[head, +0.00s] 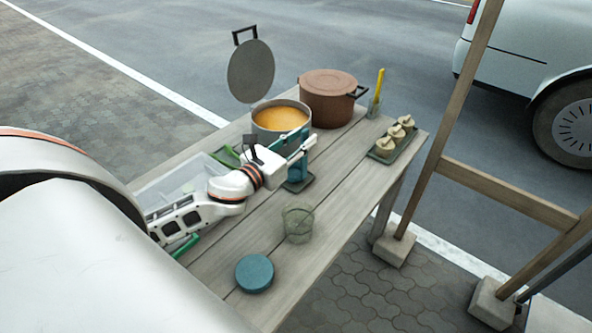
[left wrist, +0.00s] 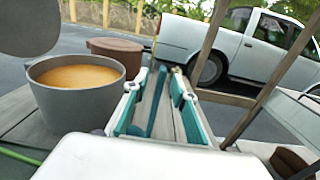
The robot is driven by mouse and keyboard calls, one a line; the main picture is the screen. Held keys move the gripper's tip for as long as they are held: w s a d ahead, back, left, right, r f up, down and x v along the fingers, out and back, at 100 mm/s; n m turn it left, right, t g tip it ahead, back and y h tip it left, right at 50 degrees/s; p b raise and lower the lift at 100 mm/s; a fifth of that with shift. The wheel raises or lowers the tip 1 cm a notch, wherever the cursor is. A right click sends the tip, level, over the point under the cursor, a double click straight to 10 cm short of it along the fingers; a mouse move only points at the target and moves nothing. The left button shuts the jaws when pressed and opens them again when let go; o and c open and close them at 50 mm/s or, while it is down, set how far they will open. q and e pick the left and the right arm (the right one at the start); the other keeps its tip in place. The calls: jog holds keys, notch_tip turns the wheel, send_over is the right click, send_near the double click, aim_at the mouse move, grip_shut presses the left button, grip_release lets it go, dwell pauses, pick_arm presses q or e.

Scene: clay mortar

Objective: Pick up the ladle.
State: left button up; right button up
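A teal upright piece (head: 296,172), which looks like the ladle, stands on a small dark rest on the table, beside the pot of orange soup. Its upper part is mostly hidden by my left gripper (head: 300,143) in the head view. In the left wrist view a teal handle (left wrist: 154,105) rises between the two teal-padded fingers of my left gripper (left wrist: 164,90), with gaps showing beside it. The fingers are apart. The ladle's bowl cannot be made out. My right gripper is not in view.
The soup pot (head: 283,117) stands just behind the left gripper, with its lid (head: 251,71) raised. A brown pot (head: 328,98), a yellow utensil (head: 379,85) and a tray of small jars (head: 384,157) are farther back. A wire basket (head: 298,222) and teal disc (head: 255,273) stand nearer.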

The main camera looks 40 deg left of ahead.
pick_arm(q)
jog(key=shift+w+d, duration=0.1)
jog(key=shift+w, duration=0.65)
grip_shut()
notch_tip(320, 180, up, 20)
jog(key=p, duration=0.5)
jog(key=shift+p, duration=0.4)
